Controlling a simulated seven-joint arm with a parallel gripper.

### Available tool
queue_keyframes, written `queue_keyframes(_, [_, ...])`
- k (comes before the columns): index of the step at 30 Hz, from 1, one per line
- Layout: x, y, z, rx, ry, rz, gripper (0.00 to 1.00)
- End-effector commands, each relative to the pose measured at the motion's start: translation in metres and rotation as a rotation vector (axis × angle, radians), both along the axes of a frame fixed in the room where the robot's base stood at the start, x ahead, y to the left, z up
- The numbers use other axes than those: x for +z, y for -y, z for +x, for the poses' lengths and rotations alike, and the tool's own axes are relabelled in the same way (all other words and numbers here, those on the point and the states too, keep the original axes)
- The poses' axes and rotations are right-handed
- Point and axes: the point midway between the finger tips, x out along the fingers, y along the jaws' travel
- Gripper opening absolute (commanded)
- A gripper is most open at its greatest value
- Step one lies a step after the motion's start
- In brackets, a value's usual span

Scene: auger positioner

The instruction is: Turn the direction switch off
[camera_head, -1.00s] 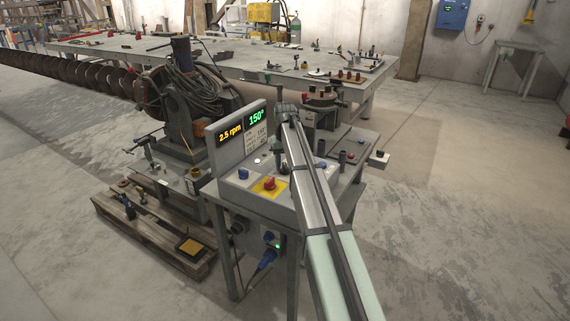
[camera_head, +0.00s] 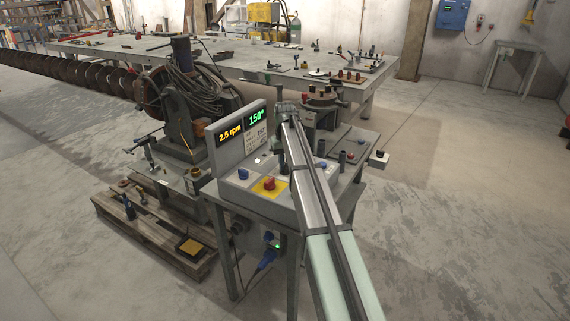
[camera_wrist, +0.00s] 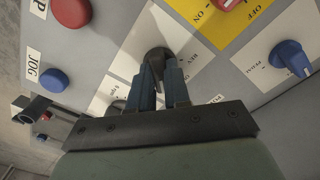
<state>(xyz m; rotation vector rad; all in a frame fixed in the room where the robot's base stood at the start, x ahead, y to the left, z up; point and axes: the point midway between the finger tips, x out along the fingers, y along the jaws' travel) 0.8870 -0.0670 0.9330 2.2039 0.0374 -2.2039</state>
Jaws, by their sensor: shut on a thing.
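The direction switch (camera_wrist: 157,54) is a dark round knob on a white label whose readable letters look like "REV", seen in the wrist view. My gripper (camera_wrist: 161,70) is shut on this knob, with its blue fingers on either side of it. The fingers hide part of the knob and label, so I cannot tell exactly where the knob points. In the head view the arm reaches over the control panel (camera_head: 239,188) and hides the switch.
Near the switch are a red STOP button (camera_wrist: 70,10), a blue JOG button (camera_wrist: 54,80), a blue knob (camera_wrist: 291,58) and a red switch on a yellow plate (camera_wrist: 212,20). A display (camera_head: 256,118) reads 2.5 rpm and 150°. Posts stand on the panel's right.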

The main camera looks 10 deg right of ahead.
Motion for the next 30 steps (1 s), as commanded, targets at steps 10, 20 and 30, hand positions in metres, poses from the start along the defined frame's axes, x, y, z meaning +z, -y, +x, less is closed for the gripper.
queue_keyframes(10, [0.0001, -0.0004, -0.0001, 0.224, 0.0, 0.002, 0.0])
queue_keyframes(20, [0.0001, -0.0003, -0.0001, 0.499, 0.0, 0.001, 0.0])
queue_keyframes(30, [0.0001, -0.0003, -0.0001, 0.69, 0.0, 0.001, 0.0])
